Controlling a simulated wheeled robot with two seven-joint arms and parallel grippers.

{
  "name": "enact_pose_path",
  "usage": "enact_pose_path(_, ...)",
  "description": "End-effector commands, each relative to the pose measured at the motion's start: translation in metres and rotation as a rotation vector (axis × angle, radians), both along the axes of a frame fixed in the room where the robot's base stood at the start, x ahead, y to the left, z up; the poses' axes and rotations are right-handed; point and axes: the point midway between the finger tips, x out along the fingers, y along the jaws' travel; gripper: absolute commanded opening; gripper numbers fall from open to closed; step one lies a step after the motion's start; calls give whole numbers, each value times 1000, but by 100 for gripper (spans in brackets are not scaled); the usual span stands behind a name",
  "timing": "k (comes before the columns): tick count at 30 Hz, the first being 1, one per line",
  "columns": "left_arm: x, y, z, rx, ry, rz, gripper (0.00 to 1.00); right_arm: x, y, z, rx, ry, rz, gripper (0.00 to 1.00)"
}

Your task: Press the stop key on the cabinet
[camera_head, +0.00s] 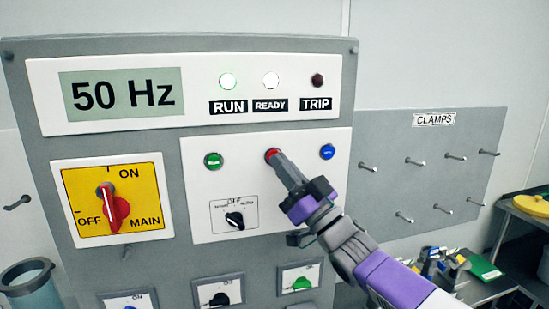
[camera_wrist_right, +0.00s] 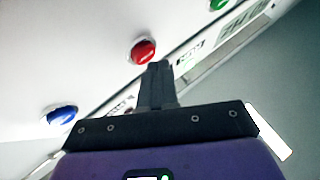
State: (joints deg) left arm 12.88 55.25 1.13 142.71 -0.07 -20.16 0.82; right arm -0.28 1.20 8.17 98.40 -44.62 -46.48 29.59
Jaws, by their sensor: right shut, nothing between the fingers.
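The cabinet (camera_head: 165,260) fills the left and middle of the head view. Its red stop key (camera_head: 271,153) sits on a white panel between a green key (camera_head: 213,160) and a blue key (camera_head: 327,151). My right gripper (camera_head: 277,161) is shut and empty, its tips at the red key and partly covering it. In the wrist view the red key (camera_wrist_right: 144,51) shows just beyond the fingertips (camera_wrist_right: 157,66), slightly left. I cannot tell whether they touch. My left gripper is not in view.
The display (camera_head: 122,93) reads 50 Hz. The RUN (camera_head: 228,81) and READY (camera_head: 270,80) lamps look lit; the TRIP lamp (camera_head: 317,80) is dark. A red-handled main switch (camera_head: 113,207) is at left. A clamp board (camera_head: 435,165) with pegs hangs at right.

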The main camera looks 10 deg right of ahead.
Motion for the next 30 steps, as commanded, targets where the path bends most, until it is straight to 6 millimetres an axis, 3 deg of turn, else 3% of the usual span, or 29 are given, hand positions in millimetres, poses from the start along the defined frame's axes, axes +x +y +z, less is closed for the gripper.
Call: enact_pose_path(30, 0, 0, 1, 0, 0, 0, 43, 9, 0, 0, 0, 0, 0, 0)
